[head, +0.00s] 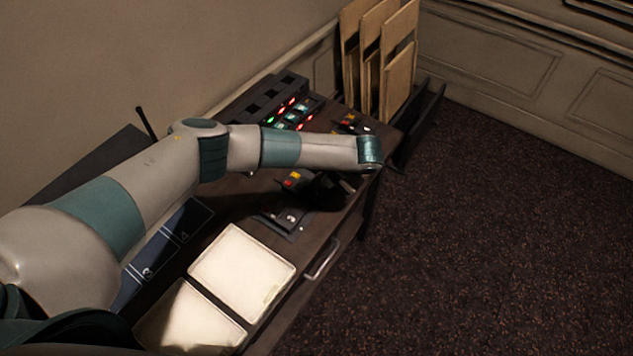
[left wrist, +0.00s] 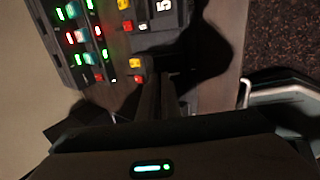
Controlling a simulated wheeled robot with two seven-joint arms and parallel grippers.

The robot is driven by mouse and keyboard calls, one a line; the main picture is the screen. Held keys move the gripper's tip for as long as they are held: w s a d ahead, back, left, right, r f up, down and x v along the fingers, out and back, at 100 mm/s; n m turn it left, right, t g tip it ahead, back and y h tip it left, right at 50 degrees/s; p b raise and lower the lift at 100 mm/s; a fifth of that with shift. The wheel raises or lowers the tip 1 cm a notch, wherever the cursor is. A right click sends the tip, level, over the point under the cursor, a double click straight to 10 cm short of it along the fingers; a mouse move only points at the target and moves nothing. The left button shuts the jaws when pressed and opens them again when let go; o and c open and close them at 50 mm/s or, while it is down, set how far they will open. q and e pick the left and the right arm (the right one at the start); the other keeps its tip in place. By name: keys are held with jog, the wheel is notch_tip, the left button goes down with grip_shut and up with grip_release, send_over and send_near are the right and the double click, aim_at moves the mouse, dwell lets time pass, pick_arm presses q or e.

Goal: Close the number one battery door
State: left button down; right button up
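I cannot make out a number one or pick out its battery door in either view. A dark unit with red and yellow buttons (head: 294,179) sits on the desk, partly hidden under my left arm. Another such unit (head: 349,121) sits further back. In the left wrist view, a dark unit marked 5 (left wrist: 163,6) is at the top, with red and yellow buttons beside it. My left gripper (left wrist: 161,76) points down over the desk, its two dark fingers close together with nothing visible between them. My right gripper is in neither view.
A rack with red and green lights (head: 290,112) stands at the back of the desk. Two pale panels (head: 243,271) lie at the front, above a drawer handle (head: 322,261). Upright wooden boards (head: 398,65) stand at the far end. Carpeted floor to the right is clear.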

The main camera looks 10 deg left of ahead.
pick_arm(q)
jog(key=shift+a, duration=0.1)
jog(key=shift+w+a+f+h+b, duration=0.2)
jog(key=shift+a+h+b, duration=0.15)
jog(key=shift+h+b, duration=0.45)
jog(key=a+g+h+b, duration=0.1)
jog(key=b, duration=0.2)
jog(key=w+a+f+g+h+b, duration=0.1)
jog(key=h+b, duration=0.1)
jog(key=b, duration=0.2)
jog(key=shift+a+h, duration=0.1)
jog(key=shift+h, duration=0.2)
jog(key=shift+a+h+b, duration=0.2)
jog(key=shift+h+b, duration=0.3)
jog(key=shift+b, duration=0.15)
jog(key=c, duration=2)
grip_release()
jog(key=shift+r, duration=0.15)
